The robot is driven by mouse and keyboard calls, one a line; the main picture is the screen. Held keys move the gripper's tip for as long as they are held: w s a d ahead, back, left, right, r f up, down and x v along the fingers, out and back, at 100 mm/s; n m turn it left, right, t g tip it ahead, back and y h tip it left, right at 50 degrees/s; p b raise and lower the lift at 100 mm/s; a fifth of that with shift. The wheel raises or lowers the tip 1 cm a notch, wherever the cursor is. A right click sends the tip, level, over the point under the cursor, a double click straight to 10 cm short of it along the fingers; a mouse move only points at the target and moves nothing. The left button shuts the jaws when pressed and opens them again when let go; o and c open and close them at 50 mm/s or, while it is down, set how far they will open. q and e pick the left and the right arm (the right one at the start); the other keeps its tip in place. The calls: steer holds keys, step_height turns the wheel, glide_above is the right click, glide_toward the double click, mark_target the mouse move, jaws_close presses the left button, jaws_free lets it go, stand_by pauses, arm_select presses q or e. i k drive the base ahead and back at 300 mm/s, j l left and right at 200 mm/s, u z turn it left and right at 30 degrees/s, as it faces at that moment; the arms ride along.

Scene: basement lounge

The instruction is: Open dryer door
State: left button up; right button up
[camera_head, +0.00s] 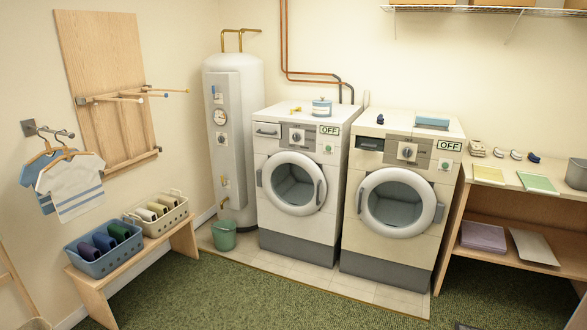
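Two white front-loading machines stand side by side against the back wall. The left machine (290,232) and the right machine (398,240) each have a round door and an "OFF" sign. I cannot tell for sure which is the dryer. The left machine's door (273,192) looks shut, with a grey handle (318,192) on its right side. Neither of my grippers is in view.
Green carpet (250,285) lies free before the machines' tiled strip (350,287). A green bin (223,235) stands left of them. A bench (95,283) with two baskets is at the left, a wooden shelf unit (455,262) at the right. A water heater (238,95) stands behind.

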mark_target(432, 211)
steer(key=i+j, duration=0.1)
steer(key=i, duration=2.05)
steer(key=i+j+z, duration=0.15)
steer(key=i+z, duration=0.15)
steer(key=i, duration=0.2)
steer(key=i+j+z, duration=0.3)
steer(key=i, duration=0.2)
steer(key=i+j+z, duration=0.25)
steer(key=i, duration=0.2)
